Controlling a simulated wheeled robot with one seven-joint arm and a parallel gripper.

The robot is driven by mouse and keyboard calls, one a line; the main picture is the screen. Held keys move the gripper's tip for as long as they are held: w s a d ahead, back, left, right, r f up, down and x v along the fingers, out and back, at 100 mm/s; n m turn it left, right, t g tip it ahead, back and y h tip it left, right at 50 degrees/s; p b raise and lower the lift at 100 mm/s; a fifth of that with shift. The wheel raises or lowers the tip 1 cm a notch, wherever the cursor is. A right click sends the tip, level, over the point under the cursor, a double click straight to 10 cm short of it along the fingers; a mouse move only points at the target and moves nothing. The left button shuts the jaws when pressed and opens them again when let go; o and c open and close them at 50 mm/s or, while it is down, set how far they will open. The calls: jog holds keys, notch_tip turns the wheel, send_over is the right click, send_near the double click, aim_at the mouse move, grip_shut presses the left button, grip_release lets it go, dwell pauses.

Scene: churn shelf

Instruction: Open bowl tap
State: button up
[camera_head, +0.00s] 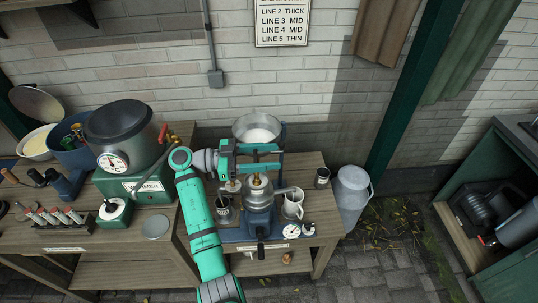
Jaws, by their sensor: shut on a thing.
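A cream separator stands on the wooden bench, with a steel supply bowl (258,130) of white liquid on top. Its blue body (259,222) and spouts are below. A small brass part (257,180) shows between bowl and body. My gripper (277,157) reaches in from the left, its teal fingers just in front of and below the bowl. It is shut on what seems to be the bowl tap; the tap itself is mostly hidden by the fingers, so its handle position cannot be told.
A dark cup (322,178) and a milk can (352,195) are farther right.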

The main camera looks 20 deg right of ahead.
jog(key=shift+s+f, duration=0.15)
jog(key=shift+f, duration=0.05)
dwell(0.3)
jog(key=o, duration=1.1)
jog(key=shift+r, duration=0.1)
jog(key=s+a+r, duration=0.1)
jog(key=s+r, duration=0.3)
jog(key=s+a+r, duration=0.1)
jog(key=s+r, duration=0.3)
jog(key=s, duration=0.1)
jog(key=s+a+r, duration=0.2)
jog(key=s+r, duration=0.2)
jog(key=r, duration=0.1)
jog(key=shift+s+a, duration=0.1)
jog(key=shift+s, duration=0.05)
